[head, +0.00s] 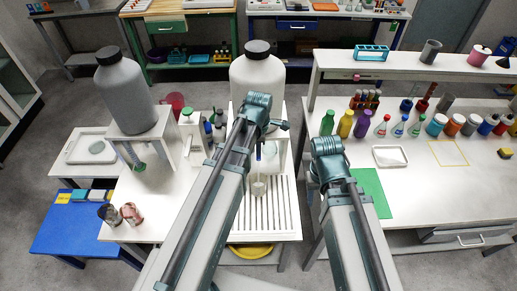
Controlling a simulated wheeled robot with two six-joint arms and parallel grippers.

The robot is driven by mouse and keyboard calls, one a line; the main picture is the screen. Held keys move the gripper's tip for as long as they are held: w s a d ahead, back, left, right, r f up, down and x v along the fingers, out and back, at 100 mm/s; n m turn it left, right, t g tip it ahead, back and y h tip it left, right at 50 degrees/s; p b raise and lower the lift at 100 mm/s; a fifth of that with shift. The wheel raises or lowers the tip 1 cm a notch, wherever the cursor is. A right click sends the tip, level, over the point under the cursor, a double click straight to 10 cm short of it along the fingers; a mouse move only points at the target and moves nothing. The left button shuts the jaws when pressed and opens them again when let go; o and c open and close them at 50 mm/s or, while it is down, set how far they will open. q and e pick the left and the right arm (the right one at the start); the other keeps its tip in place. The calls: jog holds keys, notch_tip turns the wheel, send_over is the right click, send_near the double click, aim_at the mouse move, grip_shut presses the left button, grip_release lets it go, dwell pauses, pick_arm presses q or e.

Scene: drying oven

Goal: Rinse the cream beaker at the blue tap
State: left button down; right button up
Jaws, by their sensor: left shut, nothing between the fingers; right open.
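The cream beaker (258,188) stands upright on the white slatted rack (281,211), just below the blue tap (258,155). The tap belongs to the large white tank (257,75) with a black cap, on a white stand. My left gripper (262,112) is at the end of the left arm, in front of the tank and above the tap in the picture. It is shut and empty, apart from the beaker; its fingers are hard to make out. My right gripper (326,160) is right of the rack, near the right table's edge. It is open, its fingers largely hidden.
A grey tank (124,92) with a green tap (139,166) stands to the left. Two small jars (131,213) sit at the left table's front edge. The right table holds several bottles, a white tray (390,157) and a green mat (371,193). Floor shows between the tables.

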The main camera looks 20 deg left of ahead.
pick_arm(q)
jog(key=shift+r, duration=0.15)
pick_arm(e)
jog(key=shift+r, duration=0.1)
dwell(0.4)
pick_arm(q)
jog(key=shift+r+p, duration=0.7)
jog(key=shift+p, duration=0.1)
pick_arm(e)
jog(key=shift+r, duration=0.75)
